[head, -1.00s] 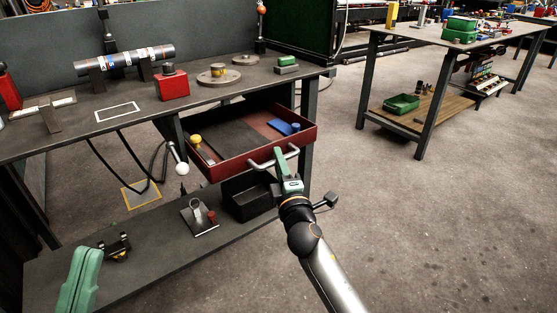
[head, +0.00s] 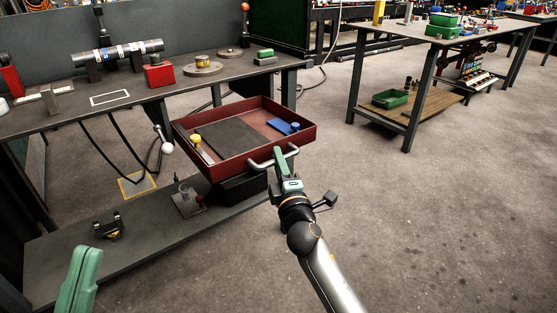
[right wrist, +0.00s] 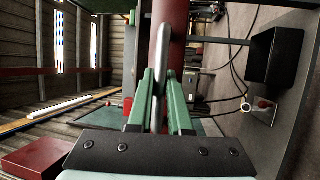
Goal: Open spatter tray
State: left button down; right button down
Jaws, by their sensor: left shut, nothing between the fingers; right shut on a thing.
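The spatter tray (head: 225,165) is a dark red drawer pulled well out from under the dark workbench (head: 120,111). A dark mat, a yellow-topped item (head: 196,141) and a blue item (head: 283,126) lie in it. My right gripper (head: 280,158) is shut on the tray's silver bar handle (head: 291,152). In the right wrist view the green fingers (right wrist: 161,105) stand either side of the handle bar (right wrist: 163,60), with the red tray front behind it. My left gripper (head: 80,280) is at the lower left, shut and empty, away from the tray.
The bench top carries a shaft (head: 120,52) on supports, a red block (head: 158,75) and round discs. A lower shelf (head: 140,247) lies under the tray with small items on it. The floor to the right is clear up to another table (head: 430,45).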

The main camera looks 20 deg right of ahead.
jog(key=c, duration=0.8)
grip_release()
jog(key=shift+c, duration=0.2)
jog(key=s+f, duration=0.2)
jog(key=s, duration=1)
jog(key=shift+s+a, duration=0.15)
jog(key=shift+a, duration=0.15)
